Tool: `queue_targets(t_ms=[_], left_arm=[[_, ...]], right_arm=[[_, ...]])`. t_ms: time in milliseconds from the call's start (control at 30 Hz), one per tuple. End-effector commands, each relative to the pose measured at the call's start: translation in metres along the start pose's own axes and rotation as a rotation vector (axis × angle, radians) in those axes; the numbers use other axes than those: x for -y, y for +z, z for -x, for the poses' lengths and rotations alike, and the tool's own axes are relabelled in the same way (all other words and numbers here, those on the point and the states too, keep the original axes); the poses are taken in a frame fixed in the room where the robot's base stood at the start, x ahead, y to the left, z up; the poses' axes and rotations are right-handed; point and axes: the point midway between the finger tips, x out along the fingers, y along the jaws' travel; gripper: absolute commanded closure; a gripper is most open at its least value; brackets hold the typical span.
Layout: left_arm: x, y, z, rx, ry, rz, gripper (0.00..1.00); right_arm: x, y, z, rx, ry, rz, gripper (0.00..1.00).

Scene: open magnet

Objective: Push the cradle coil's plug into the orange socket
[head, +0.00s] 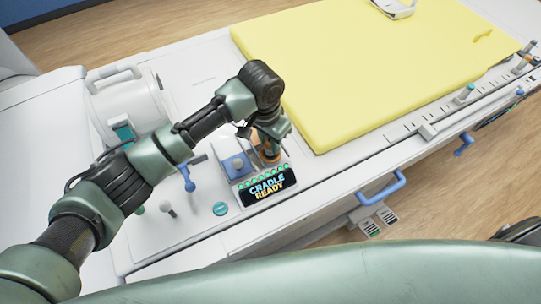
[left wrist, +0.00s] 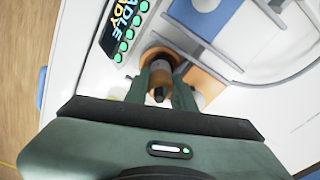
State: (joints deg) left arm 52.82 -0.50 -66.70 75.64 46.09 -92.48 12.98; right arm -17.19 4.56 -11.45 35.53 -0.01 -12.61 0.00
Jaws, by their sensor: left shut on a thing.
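My left gripper (head: 268,148) points down at the orange socket (head: 272,158) beside the display panel. In the left wrist view its fingers (left wrist: 160,92) are shut on the plug (left wrist: 158,74), a brown-orange cylinder with a dark end. The plug stands at the orange socket (left wrist: 208,84), and its lower end appears to be in the socket; the exact depth is hidden. The display (head: 268,188) reads "CRADLE READY" with a row of green lights. My right gripper is not in view.
A blue socket block (head: 238,166) sits just left of the orange one. A blue lever (head: 187,178) and a round teal button (head: 221,208) are on the white deck. A white cylindrical housing (head: 130,105) stands at left; a yellow pad (head: 380,65) covers the table.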

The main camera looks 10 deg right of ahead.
Motion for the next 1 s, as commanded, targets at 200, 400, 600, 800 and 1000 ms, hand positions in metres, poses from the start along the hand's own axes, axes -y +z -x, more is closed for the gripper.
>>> queue_targets(t_ms=[200,400,600,800,1000], left_arm=[[0.0,0.0,0.0,-0.001,0.0,0.0,0.5],[0.0,0.0,0.0,0.0,0.0,0.0,0.5],[0.0,-0.001,0.014,-0.003,-0.001,-0.001,0.5],[0.0,-0.001,0.048,-0.004,-0.001,-0.001,0.5],[0.0,0.0,0.073,-0.001,0.0,-0.001,0.5]], right_arm=[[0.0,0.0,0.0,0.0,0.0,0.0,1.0],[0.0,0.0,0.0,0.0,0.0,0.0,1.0],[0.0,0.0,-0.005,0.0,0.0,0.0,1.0],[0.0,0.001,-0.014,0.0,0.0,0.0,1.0],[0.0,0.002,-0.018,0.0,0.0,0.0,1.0]])
